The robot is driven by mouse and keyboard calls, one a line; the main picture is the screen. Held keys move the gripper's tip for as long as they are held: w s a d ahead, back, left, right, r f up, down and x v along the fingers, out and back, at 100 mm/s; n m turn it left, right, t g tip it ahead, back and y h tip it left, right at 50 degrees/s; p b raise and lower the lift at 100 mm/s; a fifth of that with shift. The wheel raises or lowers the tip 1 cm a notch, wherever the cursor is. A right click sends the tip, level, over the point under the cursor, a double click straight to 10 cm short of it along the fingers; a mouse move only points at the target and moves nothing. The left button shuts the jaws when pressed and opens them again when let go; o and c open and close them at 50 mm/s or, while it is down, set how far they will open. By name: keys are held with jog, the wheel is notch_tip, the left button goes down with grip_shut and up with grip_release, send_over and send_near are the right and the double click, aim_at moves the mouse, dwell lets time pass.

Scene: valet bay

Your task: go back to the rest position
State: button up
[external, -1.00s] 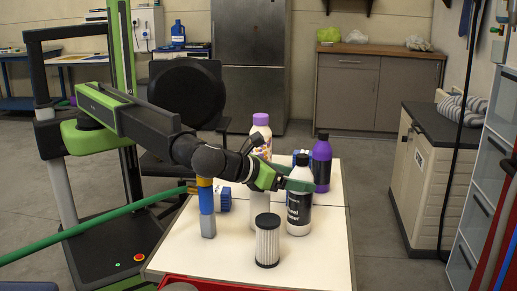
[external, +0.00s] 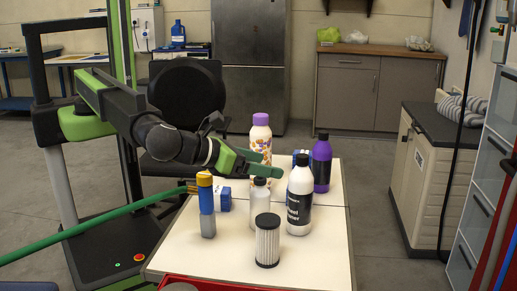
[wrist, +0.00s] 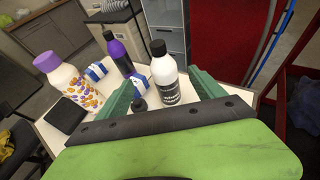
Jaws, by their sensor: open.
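My gripper (external: 256,163) is at the left part of the white table (external: 190,262), raised above it, with green fingers pointing right. In the wrist view my gripper (wrist: 160,92) has its two green fingers spread apart, with nothing held between them. A white bottle with a black cap and black label (external: 300,200) stands upright on the table to the right of my gripper. It also shows beyond the fingers in the wrist view (wrist: 166,80). A smaller pale bottle with a dark cap (external: 260,205) stands below and to the right of the gripper.
A purple bottle (external: 321,165), a patterned bottle with a purple cap (external: 261,133), a cylindrical filter (external: 267,243) and a blue-and-yellow stick-like item (external: 206,205) stand on the table. A green hose (external: 100,227) runs at left. A counter (external: 375,90) stands behind.

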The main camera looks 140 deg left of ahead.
jog(key=s+d+f+n+h+p, duration=0.1)
jog(key=s+d+n+h+p, duration=0.25)
jog(key=s, duration=0.45)
jog(key=s+d+f+n+h+p, duration=0.1)
jog(key=s+d+n+h+p, duration=0.2)
jog(key=s, duration=0.5)
jog(key=s+d+f+n+g+h, duration=0.1)
jog(key=s+d+f+n+h, duration=0.1)
jog(key=s+d+n, duration=0.4)
jog(key=s+d+f+n+g+h, duration=0.1)
jog(key=s+d+n+h, duration=0.3)
jog(key=s+d+n, duration=0.3)
jog(key=shift+d+f+h, duration=0.35)
jog(key=shift+d+f, duration=0.05)
jog(key=shift+d, duration=0.6)
